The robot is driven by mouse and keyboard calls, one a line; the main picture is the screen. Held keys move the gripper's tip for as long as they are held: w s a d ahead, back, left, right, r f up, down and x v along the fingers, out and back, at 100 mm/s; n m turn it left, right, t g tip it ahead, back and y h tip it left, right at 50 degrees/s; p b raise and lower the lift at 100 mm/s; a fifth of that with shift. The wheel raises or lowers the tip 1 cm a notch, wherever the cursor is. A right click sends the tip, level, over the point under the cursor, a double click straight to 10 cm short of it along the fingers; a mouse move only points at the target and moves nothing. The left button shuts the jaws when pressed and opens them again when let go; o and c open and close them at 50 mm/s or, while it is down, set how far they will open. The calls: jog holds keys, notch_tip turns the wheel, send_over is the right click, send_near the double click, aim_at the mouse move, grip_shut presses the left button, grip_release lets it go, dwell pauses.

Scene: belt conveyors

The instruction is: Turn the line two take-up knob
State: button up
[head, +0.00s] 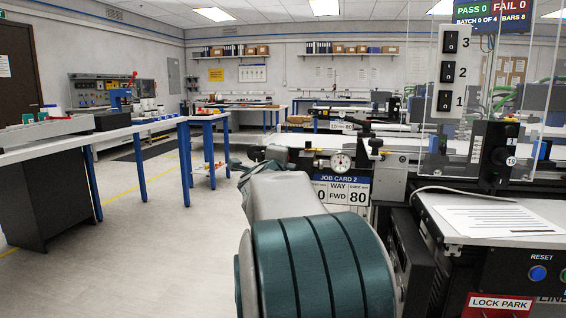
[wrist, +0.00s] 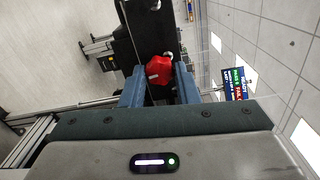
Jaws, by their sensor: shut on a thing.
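In the wrist view a red knob (wrist: 159,72) with a small white mark sits between the two blue fingers of my gripper (wrist: 160,84). The fingers are shut on it, one on each side. Dark machine parts show behind the knob; no line label on it can be read. In the head view my arm fills the lower middle, and neither the gripper nor the red knob can be made out. Beyond the arm a sign reading "JOB CARD 2" (head: 343,190) hangs below a round dial gauge (head: 341,161) on a conveyor.
At right stand a switch panel (head: 451,70) numbered 3, 2, 1, a black box with knobs (head: 495,155), a clear guard and a bench with a paper sheet (head: 500,220). A blue reset button (head: 537,273) is at lower right. Open floor (head: 140,250) lies to the left.

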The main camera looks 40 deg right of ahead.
jog(key=shift+w+a, duration=0.1)
jog(key=shift+a, duration=0.05)
jog(key=o, duration=1)
jog(key=shift+p+v, duration=1.5)
jog(key=shift+v, duration=5.4)
